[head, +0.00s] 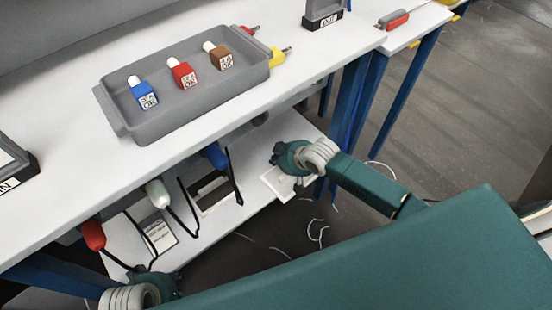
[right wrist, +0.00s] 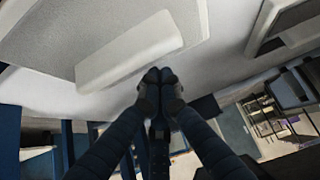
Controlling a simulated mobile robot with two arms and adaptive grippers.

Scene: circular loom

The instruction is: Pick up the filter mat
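I cannot pick out the filter mat for certain. A small pale flat piece (head: 277,184) lies at the right end of the lower shelf, partly hidden by my right arm. My right gripper (head: 280,155) is beside the table's front edge, above that piece; its fingers are not clear there. In the right wrist view its fingertips (right wrist: 160,76) meet with no visible gap and nothing seen between them. A pale bar (right wrist: 128,48) shows just beyond them; I cannot tell whether they touch. My left gripper (head: 165,286) is low at the bottom left, mostly hidden, its fingers unclear.
A grey tray (head: 118,116) on the white table (head: 52,200) holds a blue, a red and a brown block. Red (head: 93,235), white (head: 158,193) and blue (head: 214,155) handles hang below the table's front edge. Blue legs (head: 352,105) stand at the right.

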